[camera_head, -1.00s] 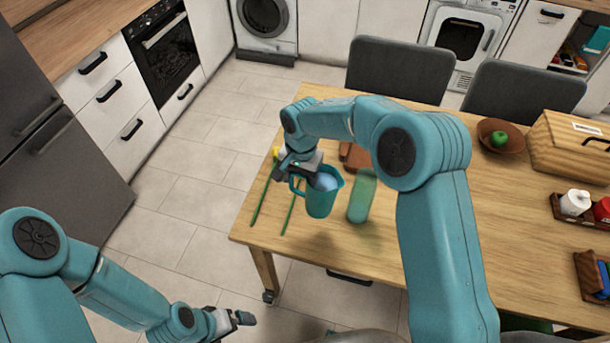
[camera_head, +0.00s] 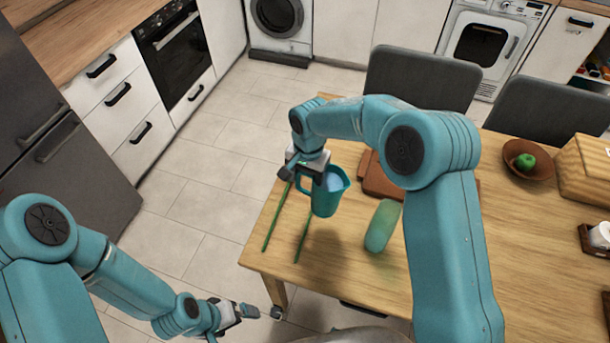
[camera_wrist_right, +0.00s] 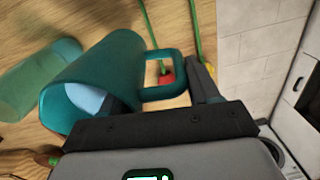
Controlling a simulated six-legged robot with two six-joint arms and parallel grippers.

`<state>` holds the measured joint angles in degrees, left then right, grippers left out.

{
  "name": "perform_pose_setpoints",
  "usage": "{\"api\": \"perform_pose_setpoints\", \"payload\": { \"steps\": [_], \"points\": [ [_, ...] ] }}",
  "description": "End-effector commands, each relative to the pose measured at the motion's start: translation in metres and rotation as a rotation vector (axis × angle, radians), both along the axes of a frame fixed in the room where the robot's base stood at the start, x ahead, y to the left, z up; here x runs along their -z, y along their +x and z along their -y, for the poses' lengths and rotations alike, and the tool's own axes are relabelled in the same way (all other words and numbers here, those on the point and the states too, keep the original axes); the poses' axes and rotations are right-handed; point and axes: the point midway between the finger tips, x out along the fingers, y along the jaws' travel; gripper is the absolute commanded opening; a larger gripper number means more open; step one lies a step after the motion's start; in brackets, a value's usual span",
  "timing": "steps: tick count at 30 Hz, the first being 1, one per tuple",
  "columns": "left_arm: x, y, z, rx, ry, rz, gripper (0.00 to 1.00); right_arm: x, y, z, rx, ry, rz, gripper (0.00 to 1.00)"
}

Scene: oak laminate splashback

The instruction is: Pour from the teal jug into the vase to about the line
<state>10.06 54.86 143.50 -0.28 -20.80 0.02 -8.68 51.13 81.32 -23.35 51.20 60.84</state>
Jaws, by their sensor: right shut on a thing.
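In the right wrist view the jug (camera_wrist_right: 125,65) fills the left centre, with one finger beside the handle. The vase (camera_head: 382,226), translucent green, is on the table to the right of the jug and apart from it. It also shows at the left of the right wrist view (camera_wrist_right: 35,85). I cannot make out a line on it. My left gripper (camera_head: 246,311) is low, off the table's front-left corner; its opening is unclear.
Two green-stemmed flowers (camera_head: 303,228) lie on the table left of the jug. A brown item (camera_head: 376,181) lies behind the jug, partly hidden by my arm. A bowl with a green apple (camera_head: 528,161) and a wooden box (camera_head: 588,168) are farther right. Chairs stand behind.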

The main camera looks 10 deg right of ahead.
Motion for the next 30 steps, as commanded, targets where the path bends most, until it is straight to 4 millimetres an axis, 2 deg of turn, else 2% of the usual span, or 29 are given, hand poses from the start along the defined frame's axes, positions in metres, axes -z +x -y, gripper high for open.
{"api": "perform_pose_setpoints", "payload": {
  "steps": [11, 30],
  "points": [
    [0.003, 0.000, 0.000, 0.000, 0.000, 0.000, 1.00, -0.005, -0.009, 0.007, 0.000, 0.029, 0.020, 0.00],
    [0.010, 0.000, 0.000, 0.000, 0.000, 0.000, 1.00, -0.017, -0.025, 0.035, 0.002, 0.125, 0.090, 0.00]
  ]
}}
